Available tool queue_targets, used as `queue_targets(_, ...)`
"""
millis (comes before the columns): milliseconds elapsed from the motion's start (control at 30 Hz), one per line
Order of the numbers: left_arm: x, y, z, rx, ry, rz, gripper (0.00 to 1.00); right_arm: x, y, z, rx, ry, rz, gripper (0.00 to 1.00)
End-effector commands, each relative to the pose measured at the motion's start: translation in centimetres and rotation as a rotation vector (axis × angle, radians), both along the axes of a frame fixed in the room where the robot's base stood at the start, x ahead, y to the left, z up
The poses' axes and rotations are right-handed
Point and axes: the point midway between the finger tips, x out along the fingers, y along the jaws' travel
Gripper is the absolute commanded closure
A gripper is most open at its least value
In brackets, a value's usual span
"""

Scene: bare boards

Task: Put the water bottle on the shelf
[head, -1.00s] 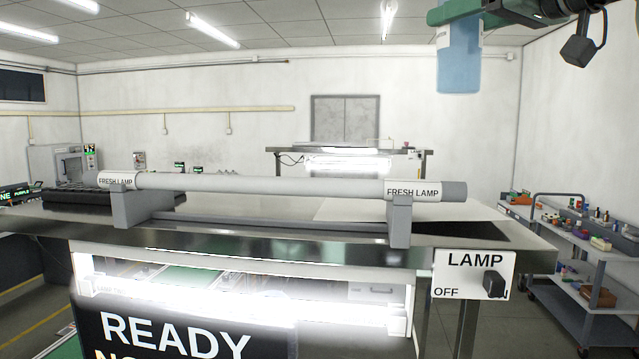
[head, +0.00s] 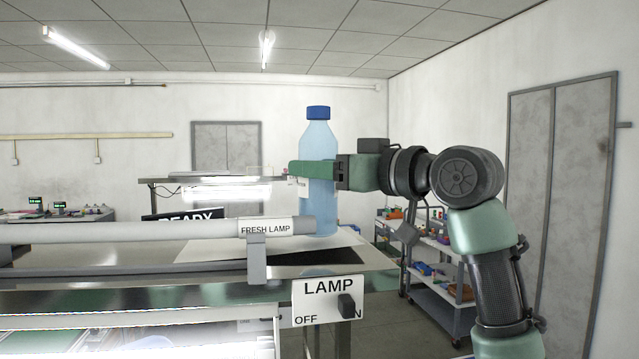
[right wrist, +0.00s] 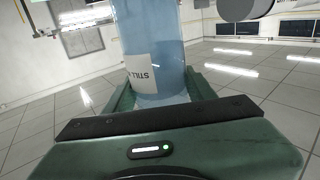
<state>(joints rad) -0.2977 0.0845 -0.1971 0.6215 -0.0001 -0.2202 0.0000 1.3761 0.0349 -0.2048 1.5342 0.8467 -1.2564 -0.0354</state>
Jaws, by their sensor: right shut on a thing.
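The water bottle (head: 318,135) is clear blue with a blue cap and stands upright in the head view. My right gripper (head: 312,170) is shut around its middle, its green fingers crossing the bottle over a white label. In the right wrist view the bottle (right wrist: 150,30) lies between the fingers (right wrist: 158,92), with part of the label showing. The bottle's lower left is hidden behind the end of a lamp tube. A grey cart with shelves (head: 455,310) stands at the right, partly hidden by my right arm. My left gripper is out of view.
The long lamp tube marked FRESH LAMP (head: 130,233) lies on supports along the bench (head: 375,255). A LAMP switch panel (head: 328,302) hangs at the bench's front. A raised overhead rack (head: 160,180) with a bright light stands behind. Small items fill the cart's upper shelf.

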Motion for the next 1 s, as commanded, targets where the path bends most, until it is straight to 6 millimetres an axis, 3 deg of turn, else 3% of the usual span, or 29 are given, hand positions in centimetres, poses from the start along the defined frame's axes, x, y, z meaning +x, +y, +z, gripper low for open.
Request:
queue_targets(200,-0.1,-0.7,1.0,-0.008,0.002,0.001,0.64,0.0,0.0,-2.8,0.003,0.002,0.001,1.00)
queue_targets(567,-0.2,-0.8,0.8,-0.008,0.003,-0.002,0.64,0.0,0.0,-3.4,0.001,-0.001,0.000,1.00)
queue_targets(600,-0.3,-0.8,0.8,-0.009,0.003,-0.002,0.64,0.0,0.0,-3.5,-0.001,0.002,0.000,0.39)
queue_targets(667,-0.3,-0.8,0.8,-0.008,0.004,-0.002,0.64,0.0,0.0,-3.4,-0.001,0.002,0.001,0.23)
queue_targets(1000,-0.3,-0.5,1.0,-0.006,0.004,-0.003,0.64,0.0,0.0,-3.2,0.000,0.001,0.001,0.23)
